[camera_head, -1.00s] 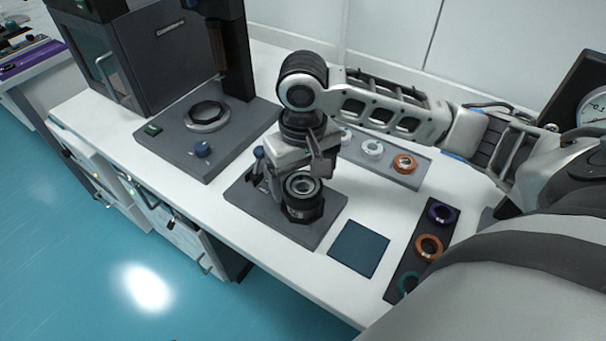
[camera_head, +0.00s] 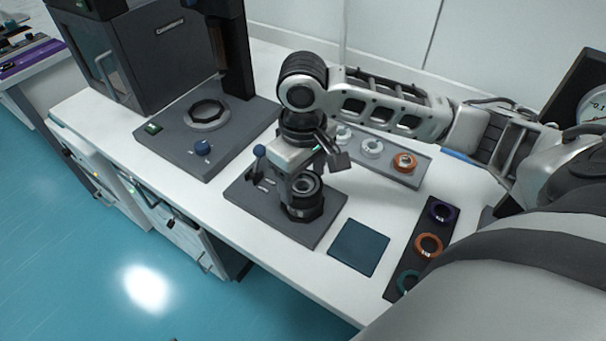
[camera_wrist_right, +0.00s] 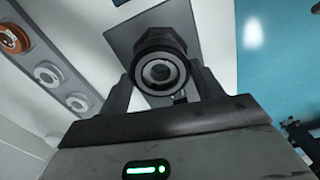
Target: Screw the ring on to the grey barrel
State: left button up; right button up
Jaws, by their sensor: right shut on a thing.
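The grey barrel (camera_head: 302,208) stands upright in a dark collar on a grey base plate (camera_head: 252,203). A dark ring (camera_head: 307,184) sits at the barrel's top. In the right wrist view the ring (camera_wrist_right: 160,73) shows end-on, with its round opening facing the camera, between the two fingers. My right gripper (camera_head: 304,178) is over the barrel from above, shut on the ring. Its fingers (camera_wrist_right: 162,82) lie on either side of the ring. The thread between ring and barrel is hidden. My left gripper is not in view.
A teal mat (camera_head: 358,248) lies to the right. A dark tray (camera_head: 407,264) holds coloured rings; a grey tray (camera_head: 412,178) behind holds pale and orange ones. A press with a plate (camera_head: 172,152) stands left.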

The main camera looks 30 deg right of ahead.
jog(key=m, duration=0.4)
jog(key=shift+m, duration=0.4)
jog(key=m, duration=0.3)
jog(key=shift+m, duration=0.3)
jog(key=m, duration=0.4)
jog(key=shift+a, duration=0.1)
jog(key=m, duration=0.4)
jog(key=shift+m, duration=0.4)
jog(key=o, duration=1.3)
jog(key=shift+c, duration=1)
